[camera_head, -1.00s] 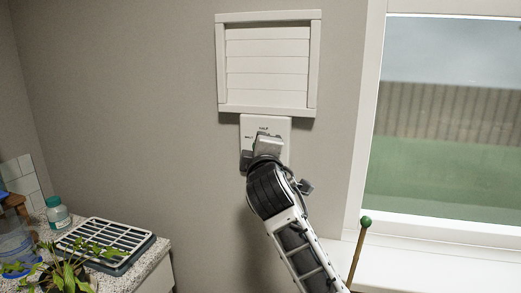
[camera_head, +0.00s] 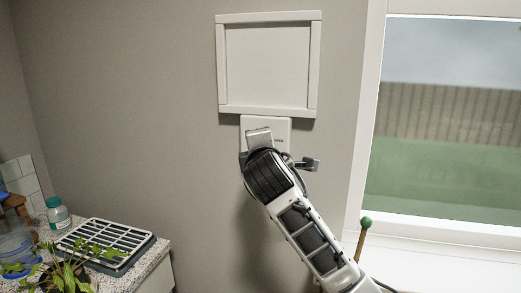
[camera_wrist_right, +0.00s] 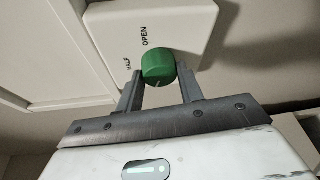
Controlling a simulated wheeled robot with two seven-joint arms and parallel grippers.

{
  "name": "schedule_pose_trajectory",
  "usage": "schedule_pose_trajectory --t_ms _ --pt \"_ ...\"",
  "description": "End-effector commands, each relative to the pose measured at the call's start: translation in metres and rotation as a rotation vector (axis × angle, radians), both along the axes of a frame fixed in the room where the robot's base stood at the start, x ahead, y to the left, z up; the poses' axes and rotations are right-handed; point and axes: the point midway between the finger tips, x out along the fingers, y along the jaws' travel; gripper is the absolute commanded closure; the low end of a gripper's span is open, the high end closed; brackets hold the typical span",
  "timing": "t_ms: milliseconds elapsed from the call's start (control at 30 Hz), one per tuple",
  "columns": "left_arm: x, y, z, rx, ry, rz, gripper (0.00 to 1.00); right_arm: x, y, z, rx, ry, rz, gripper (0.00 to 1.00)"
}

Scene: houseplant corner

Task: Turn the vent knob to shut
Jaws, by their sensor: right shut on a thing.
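The vent (camera_head: 266,65) is a white framed square on the wall, and its face looks flat and smooth, with no slat lines showing. Below it is a white plate (camera_head: 282,125) with a green knob (camera_wrist_right: 158,66), which my gripper hides in the head view. In the right wrist view the words HALF and OPEN show on the plate, and a pale mark is on the knob's near side. My right gripper (camera_wrist_right: 158,76) is shut on the knob, one finger at each side. My left gripper is in neither view.
A window (camera_head: 450,120) with a white sill is at the right, and a green-tipped stick (camera_head: 365,222) stands before it. At lower left a speckled counter holds a slotted tray (camera_head: 105,240), a small bottle (camera_head: 58,214) and a leafy plant (camera_head: 65,275).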

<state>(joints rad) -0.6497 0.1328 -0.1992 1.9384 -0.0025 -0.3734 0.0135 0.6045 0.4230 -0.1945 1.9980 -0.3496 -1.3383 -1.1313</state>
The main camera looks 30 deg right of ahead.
Motion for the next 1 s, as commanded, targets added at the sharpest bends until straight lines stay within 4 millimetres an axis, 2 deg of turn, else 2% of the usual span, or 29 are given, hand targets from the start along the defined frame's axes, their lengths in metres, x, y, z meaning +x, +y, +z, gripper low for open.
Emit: schedule_pose_trajectory --t_ms 200,233,300,667,867,1000 --pt "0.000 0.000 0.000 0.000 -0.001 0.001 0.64 0.000 0.000 -0.001 -0.001 0.004 -0.001 0.86" --pt "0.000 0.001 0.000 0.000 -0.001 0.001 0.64 0.000 0.000 -0.001 -0.001 0.004 -0.001 0.58" --pt "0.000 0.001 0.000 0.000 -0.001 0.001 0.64 0.000 0.000 -0.001 -0.001 0.004 -0.001 0.41" --pt "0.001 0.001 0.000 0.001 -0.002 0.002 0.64 -0.004 0.002 0.000 -0.001 0.000 0.000 0.41" --pt "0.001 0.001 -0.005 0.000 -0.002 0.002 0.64 -0.031 0.019 0.003 -0.002 -0.002 0.004 0.41" --pt "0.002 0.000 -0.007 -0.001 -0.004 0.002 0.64 -0.061 0.036 0.007 -0.002 -0.003 0.005 0.41"
